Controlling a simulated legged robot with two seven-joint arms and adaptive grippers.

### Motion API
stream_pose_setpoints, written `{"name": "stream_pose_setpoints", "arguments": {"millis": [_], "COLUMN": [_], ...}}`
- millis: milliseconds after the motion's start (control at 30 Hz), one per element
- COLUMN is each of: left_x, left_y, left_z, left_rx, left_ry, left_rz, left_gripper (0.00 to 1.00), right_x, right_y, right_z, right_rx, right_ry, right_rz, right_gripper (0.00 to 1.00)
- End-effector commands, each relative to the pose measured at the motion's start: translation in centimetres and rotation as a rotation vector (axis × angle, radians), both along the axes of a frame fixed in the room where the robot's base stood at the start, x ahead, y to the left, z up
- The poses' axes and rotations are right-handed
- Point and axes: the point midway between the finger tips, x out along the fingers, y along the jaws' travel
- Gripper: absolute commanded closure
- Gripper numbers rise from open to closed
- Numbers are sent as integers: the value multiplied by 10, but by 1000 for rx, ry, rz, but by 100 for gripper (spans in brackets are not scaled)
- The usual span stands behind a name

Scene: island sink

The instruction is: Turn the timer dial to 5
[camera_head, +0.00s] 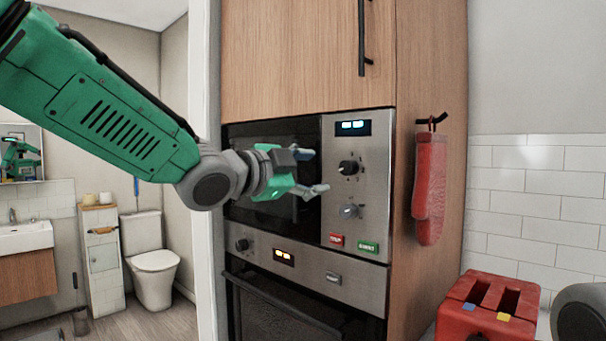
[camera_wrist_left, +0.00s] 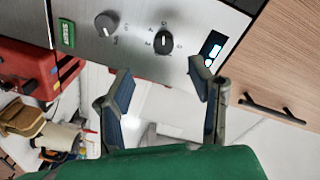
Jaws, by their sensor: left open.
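The microwave's steel control panel (camera_head: 375,195) carries two round dials, one above the other. The upper dial (camera_head: 348,168) is dark, and the lower dial (camera_head: 349,211) is grey. The wrist view also shows the black dial (camera_wrist_left: 163,42) and grey dial (camera_wrist_left: 105,25), each with small marks around it. My right gripper is not seen.
A lit display (camera_head: 353,128) sits above the dials, with a red button (camera_head: 336,240) and a green button (camera_head: 368,247) below. An oven (camera_head: 290,300) is underneath. A red mitt (camera_head: 430,185) hangs on the cabinet side, and a red toaster (camera_head: 490,305) stands lower right.

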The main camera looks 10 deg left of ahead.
Motion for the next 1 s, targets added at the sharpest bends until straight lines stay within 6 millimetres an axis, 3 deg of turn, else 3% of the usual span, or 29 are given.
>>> {"name": "stream_pose_setpoints", "arguments": {"millis": [200, 533, 667, 767, 867, 1000], "left_x": [-16, -18, -15, -10, -9, -22], "left_y": [13, 15, 17, 24, 35, 55], "left_z": [-1, -1, -19, -65, -136, -242], "left_rx": [0, 1, -10, -42, -90, -163], "left_ry": [3, 2, 41, 138, 287, 515], "left_rz": [1, 0, 8, 35, 82, 174], "left_gripper": [52, 52, 52, 52, 52, 52], "right_x": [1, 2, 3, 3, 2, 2], "right_y": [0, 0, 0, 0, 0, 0], "right_z": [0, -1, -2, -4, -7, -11], "right_rx": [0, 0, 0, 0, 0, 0], "right_ry": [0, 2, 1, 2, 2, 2], "right_rz": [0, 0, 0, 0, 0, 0], "right_gripper": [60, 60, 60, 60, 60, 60]}}
